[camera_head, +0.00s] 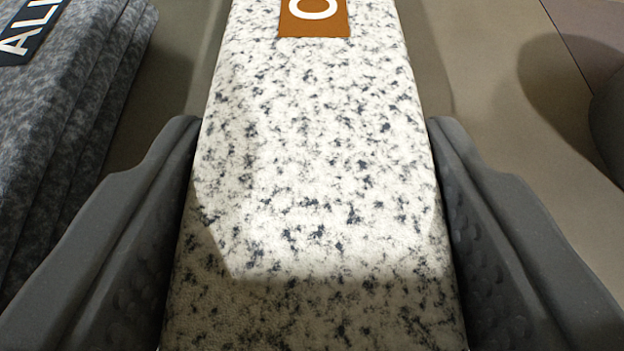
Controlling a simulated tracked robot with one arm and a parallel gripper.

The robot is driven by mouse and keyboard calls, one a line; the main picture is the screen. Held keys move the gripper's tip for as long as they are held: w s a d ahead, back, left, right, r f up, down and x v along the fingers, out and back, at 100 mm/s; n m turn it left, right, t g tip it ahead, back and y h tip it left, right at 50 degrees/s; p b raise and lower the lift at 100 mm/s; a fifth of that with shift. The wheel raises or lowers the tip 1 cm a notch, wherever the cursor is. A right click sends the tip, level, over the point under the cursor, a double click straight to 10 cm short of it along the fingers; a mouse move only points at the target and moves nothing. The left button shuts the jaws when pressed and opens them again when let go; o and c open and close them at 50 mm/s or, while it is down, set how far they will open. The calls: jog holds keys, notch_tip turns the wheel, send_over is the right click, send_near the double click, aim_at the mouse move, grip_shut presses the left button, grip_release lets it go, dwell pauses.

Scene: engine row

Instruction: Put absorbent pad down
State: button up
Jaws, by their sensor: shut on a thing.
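A white absorbent pad (320,170) with dark speckles fills the middle of the view and runs from the bottom edge to the top. It has an orange label (313,17) with part of a white letter at its far end. My gripper (315,135) is shut on this pad, with one dark grey finger against each long side. The pad's near end and far end are outside the view. I cannot tell whether its underside touches the surface below.
A stack of grey-blue mottled pads (75,120) with a dark label lies close by on the left. A dark rounded object (608,125) is cut off at the right edge. The brownish surface (490,90) between it and the held pad is bare.

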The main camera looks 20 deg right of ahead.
jog(key=shift+f, duration=0.1)
jog(key=o, duration=0.9)
jog(key=shift+o, duration=0.2)
jog(key=shift+f+b, duration=0.2)
jog(key=shift+b, duration=0.45)
jog(key=shift+s+a+r, duration=0.1)
jog(key=p+v, duration=0.4)
jog(key=v, duration=0.9)
jog(key=shift+s, duration=0.45)
jog(key=shift+a, duration=0.1)
